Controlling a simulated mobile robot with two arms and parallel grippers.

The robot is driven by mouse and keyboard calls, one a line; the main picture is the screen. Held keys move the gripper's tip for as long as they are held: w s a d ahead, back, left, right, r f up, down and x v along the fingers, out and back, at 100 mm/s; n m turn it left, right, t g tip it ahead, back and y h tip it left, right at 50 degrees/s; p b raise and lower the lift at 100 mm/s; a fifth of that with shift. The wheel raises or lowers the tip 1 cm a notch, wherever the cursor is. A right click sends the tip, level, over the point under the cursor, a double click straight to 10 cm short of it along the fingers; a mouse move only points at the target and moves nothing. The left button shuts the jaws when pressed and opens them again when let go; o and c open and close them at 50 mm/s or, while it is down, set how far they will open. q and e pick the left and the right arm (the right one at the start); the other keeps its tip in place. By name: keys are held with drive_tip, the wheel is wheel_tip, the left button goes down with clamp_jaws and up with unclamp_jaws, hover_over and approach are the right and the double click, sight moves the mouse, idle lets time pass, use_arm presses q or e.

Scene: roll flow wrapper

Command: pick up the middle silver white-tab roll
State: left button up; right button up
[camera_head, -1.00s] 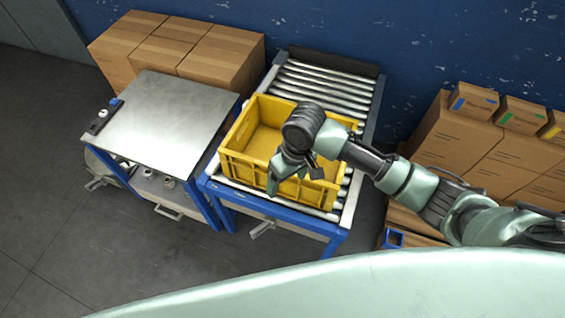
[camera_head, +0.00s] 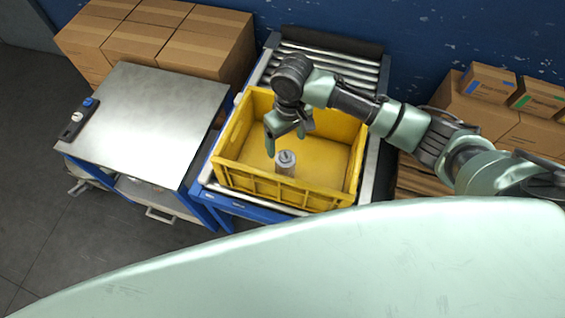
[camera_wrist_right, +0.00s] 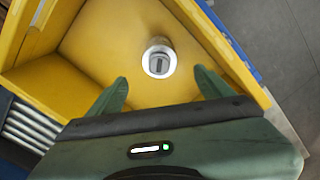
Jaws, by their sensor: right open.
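One silver roll (camera_head: 285,163) stands upright on the floor of the yellow crate (camera_head: 262,187), near the crate's front wall. In the right wrist view the roll (camera_wrist_right: 159,58) shows from above as a round silver end with a pale ring and a dark slot. I cannot make out a white tab. My right gripper (camera_head: 287,142) hangs over the crate, open and empty, a little behind the roll in the head view. In the right wrist view its two fingers (camera_wrist_right: 161,86) are spread apart, with the roll beyond and between them. My left gripper is not in view.
The crate sits on a roller conveyor (camera_head: 335,62) with a blue frame. A steel-topped table (camera_head: 150,120) stands to the left. Cardboard boxes (camera_head: 165,45) are stacked behind it, and more boxes (camera_head: 485,105) stand at the right.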

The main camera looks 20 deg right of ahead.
sight(286, 154)
wheel_tip(286, 154, down, 3)
drive_tip(key=shift+f+b, duration=0.1)
drive_tip(key=shift+b, duration=0.95)
drive_tip(key=shift+w+f+b, duration=0.15)
drive_tip(key=shift+f+b, duration=0.75)
drive_tip(key=shift+f, duration=0.15)
wheel_tip(286, 154, down, 2)
drive_tip(key=shift+f, duration=0.15)
drive_tip(key=f, duration=0.2)
drive_tip(key=s+f+p, duration=0.1)
drive_tip(key=f, duration=0.1)
drive_tip(key=shift+a+f, duration=0.15)
drive_tip(key=shift+f, duration=0.1)
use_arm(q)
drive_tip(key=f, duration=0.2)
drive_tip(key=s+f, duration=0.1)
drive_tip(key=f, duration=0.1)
use_arm(e)
drive_tip(key=shift+f, duration=0.3)
drive_tip(key=shift+r, duration=0.1)
clamp_jaws()
drive_tip(key=shift+w+r, duration=0.1)
